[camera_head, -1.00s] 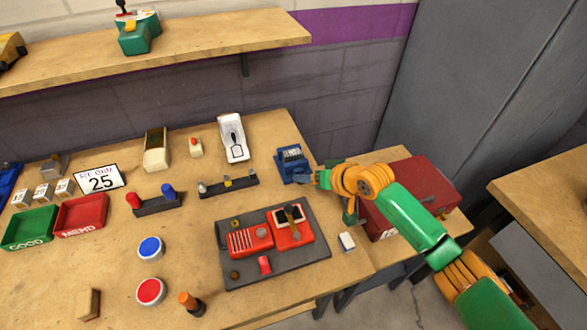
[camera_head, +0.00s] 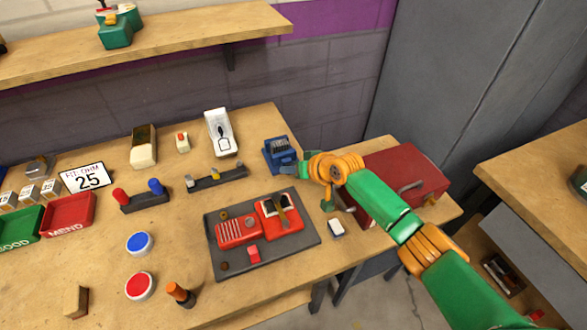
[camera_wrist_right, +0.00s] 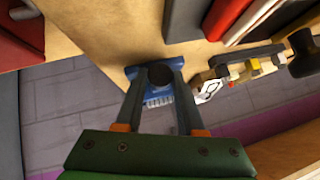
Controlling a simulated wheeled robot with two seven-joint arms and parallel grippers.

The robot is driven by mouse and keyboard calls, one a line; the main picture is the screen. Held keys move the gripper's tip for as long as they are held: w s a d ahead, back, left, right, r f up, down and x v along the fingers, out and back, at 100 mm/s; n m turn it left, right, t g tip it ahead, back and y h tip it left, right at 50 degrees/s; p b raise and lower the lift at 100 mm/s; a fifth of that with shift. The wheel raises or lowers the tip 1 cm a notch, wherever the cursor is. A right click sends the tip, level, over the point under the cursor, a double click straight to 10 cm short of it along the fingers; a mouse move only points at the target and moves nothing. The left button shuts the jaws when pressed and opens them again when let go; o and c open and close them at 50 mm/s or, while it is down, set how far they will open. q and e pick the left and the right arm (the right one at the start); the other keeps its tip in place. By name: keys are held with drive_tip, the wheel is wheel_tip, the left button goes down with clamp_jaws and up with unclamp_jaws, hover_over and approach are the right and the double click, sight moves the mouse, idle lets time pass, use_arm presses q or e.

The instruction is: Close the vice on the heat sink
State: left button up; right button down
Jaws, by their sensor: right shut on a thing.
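The blue vice (camera_head: 272,160) stands near the back right corner of the workbench. A grey finned block, the heat sink (camera_head: 280,145), sits in it; its pale fins (camera_wrist_right: 158,101) show in the right wrist view. I cannot tell whether the vice jaws touch the heat sink. My right gripper (camera_head: 300,169) is at the right side of the vice. In the right wrist view its fingers (camera_wrist_right: 160,82) are shut on a dark round knob, which looks like the vice handle, in front of the blue body (camera_wrist_right: 135,73). The fingers hide part of the vice. My left gripper is out of view.
A red toolbox (camera_head: 405,175) stands close to the right, behind my right arm. A grey mat (camera_head: 300,242) with a red device (camera_head: 238,231) lies in front. A small white block (camera_head: 336,228) and a dark rail (camera_head: 218,180) are nearby.

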drive_tip(key=f+m+y+b, duration=0.1)
drive_tip(key=y+b, duration=0.1)
drive_tip(key=b, duration=0.3)
drive_tip(key=shift+w+d+f+b, duration=0.1)
drive_tip(key=shift+d+f+b, duration=0.1)
drive_tip(key=shift+b, duration=0.15)
drive_tip(key=shift+r+m+y+b, duration=0.2)
drive_tip(key=shift+m+y+b, duration=0.1)
drive_tip(key=shift+y+b, duration=0.1)
drive_tip(key=shift+r, duration=0.35)
drive_tip(key=c, duration=0.5)
unclamp_jaws()
